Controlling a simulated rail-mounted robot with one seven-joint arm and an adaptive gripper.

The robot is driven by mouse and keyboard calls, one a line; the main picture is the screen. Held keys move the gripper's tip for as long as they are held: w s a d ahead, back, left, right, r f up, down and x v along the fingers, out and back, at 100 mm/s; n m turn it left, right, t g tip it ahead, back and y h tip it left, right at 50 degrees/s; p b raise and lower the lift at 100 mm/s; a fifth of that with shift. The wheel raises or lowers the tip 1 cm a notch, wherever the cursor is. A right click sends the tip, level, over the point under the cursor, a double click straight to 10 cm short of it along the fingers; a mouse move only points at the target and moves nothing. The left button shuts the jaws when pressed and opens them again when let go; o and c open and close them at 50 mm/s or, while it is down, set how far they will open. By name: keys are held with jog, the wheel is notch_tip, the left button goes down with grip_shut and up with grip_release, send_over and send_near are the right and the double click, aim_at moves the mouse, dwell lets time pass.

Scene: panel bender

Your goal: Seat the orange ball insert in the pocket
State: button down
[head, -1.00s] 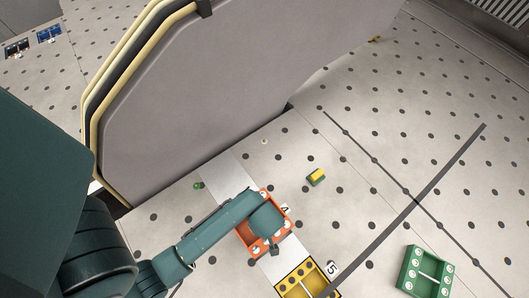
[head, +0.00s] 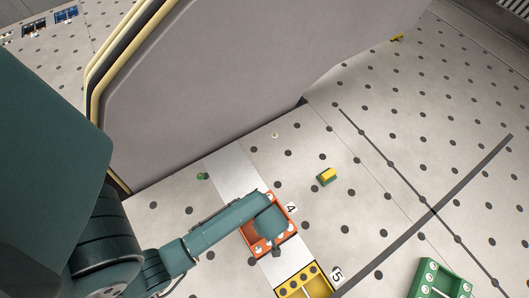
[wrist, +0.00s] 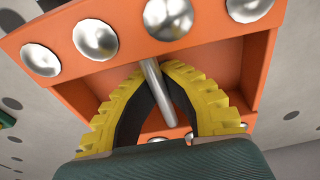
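The orange ball insert (head: 284,238) is a shallow orange tray with shiny metal balls along its rims. In the head view it lies on the white strip beside the mark 4, partly covered by my arm. The wrist view shows its orange wall (wrist: 190,52), the balls and a grey metal bar across its middle. My gripper (wrist: 152,75) has yellow ribbed fingers that converge on this bar from both sides. The fingers look shut on the bar. I cannot tell whether the insert sits fully down in a pocket, as its underside and the pocket are hidden.
A yellow insert (head: 292,290) sits by the mark 5, just below the orange one. A green insert (head: 428,275) lies at lower right. A small yellow-green block (head: 327,176) and a small green piece (head: 203,176) stand on the dotted floor. A big grey panel (head: 220,80) rises behind.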

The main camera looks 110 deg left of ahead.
jog(key=shift+a+f+b, duration=0.1)
jog(key=shift+f+b, duration=1.45)
jog(key=shift+f, duration=1.35)
jog(key=shift+f, duration=0.4)
jog(key=c, duration=1.2)
grip_release()
jog(key=shift+o, duration=0.2)
jog(key=r, duration=0.4)
jog(key=w+d+r, duration=0.1)
jog(key=r, duration=0.7)
jog(key=shift+w+d, duration=0.15)
jog(key=shift+w, duration=0.1)
jog(key=shift+f, duration=0.1)
